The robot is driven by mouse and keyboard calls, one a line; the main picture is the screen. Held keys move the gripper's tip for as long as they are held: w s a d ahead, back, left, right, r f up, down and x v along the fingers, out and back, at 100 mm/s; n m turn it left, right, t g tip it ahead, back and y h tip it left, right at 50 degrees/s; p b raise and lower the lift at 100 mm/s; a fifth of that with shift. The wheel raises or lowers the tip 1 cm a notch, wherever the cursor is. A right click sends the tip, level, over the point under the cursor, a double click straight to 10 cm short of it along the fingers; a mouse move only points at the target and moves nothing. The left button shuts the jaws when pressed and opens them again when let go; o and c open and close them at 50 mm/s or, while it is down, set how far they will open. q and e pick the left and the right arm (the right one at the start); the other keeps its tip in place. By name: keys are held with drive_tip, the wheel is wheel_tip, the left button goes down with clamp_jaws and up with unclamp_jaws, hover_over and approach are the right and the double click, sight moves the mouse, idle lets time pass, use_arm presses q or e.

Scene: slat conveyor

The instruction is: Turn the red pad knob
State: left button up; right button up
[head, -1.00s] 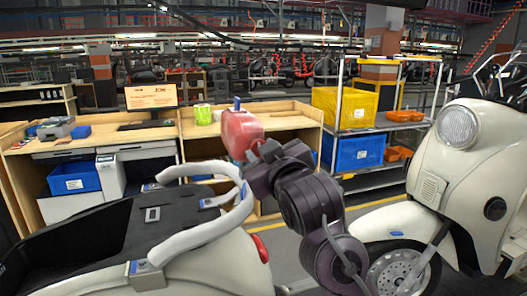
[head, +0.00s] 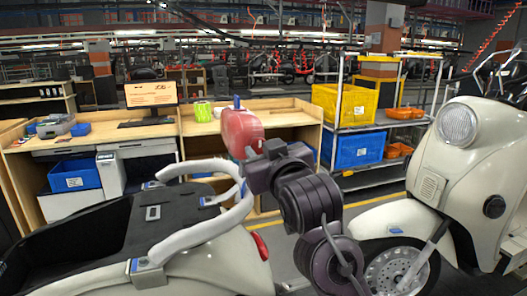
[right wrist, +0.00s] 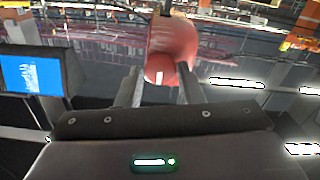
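The red pad (head: 242,134) stands upright, in front of the workbench in the head view, with a small blue piece at its top. In the right wrist view the pad (right wrist: 174,36) shows at top centre, with a round red knob (right wrist: 160,70) facing the camera. My right gripper (head: 262,168) is at the pad's lower right in the head view. In the right wrist view its two fingers (right wrist: 159,85) stand apart, one on each side of the knob, with narrow gaps seeming to show. Contact is unclear. My left gripper is out of view.
A cream scooter body with a white grab rail (head: 205,232) is at front left. Another cream scooter (head: 470,165) stands at right. Behind are a wooden workbench (head: 285,115) and a shelf with a yellow bin (head: 343,104) and a blue bin (head: 360,151).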

drive_tip(key=o, duration=0.4)
drive_tip(key=shift+c, duration=0.2)
drive_tip(key=b+v, duration=0.2)
drive_tip(key=v, duration=0.5)
drive_tip(key=shift+s+b, duration=0.35)
drive_tip(key=shift+b, duration=0.05)
drive_tip(key=shift+d, duration=0.1)
